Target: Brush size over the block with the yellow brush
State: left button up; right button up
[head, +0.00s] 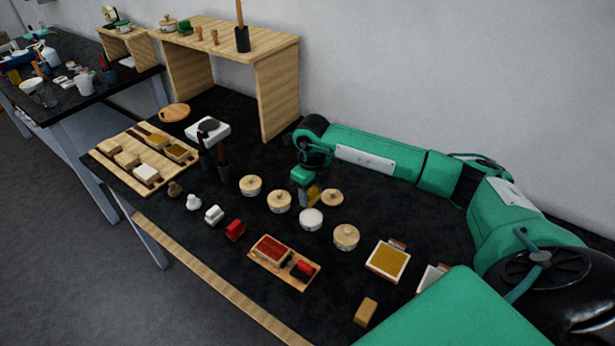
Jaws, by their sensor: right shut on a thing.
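My right gripper (308,190) points down over the middle of the black table and is shut on the yellow brush (313,195). The brush is small in the picture and partly hidden by the gripper. Just below it stands an open white pot (311,219), with a round wooden lid (332,197) beside it. I cannot tell whether the brush touches the pot. A red-topped block (271,249) sits on a wooden tray (258,262) with a red brush (302,269). A block with a golden-brown top (388,260) lies further right. My left gripper is out of view.
Lidded pots (346,237) stand around the gripper. A white brush (214,214) and another red brush (235,229) lie to the left. A wooden tray (118,176) holds several blocks. A white scale-like device (208,131) and a wooden shelf (278,95) stand behind.

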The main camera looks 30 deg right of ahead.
jog(key=shift+w+d+f, duration=0.15)
jog(key=shift+f, duration=0.2)
jog(key=shift+f+b, duration=0.55)
jog(key=shift+f, duration=0.3)
jog(key=shift+f+b, duration=0.9)
jog(key=shift+f, duration=1.05)
jog(key=shift+f+b, duration=0.55)
jog(key=shift+b, duration=0.05)
jog(key=shift+r, duration=0.1)
jog(key=shift+r+p, duration=1.8)
jog(key=shift+r, duration=1.7)
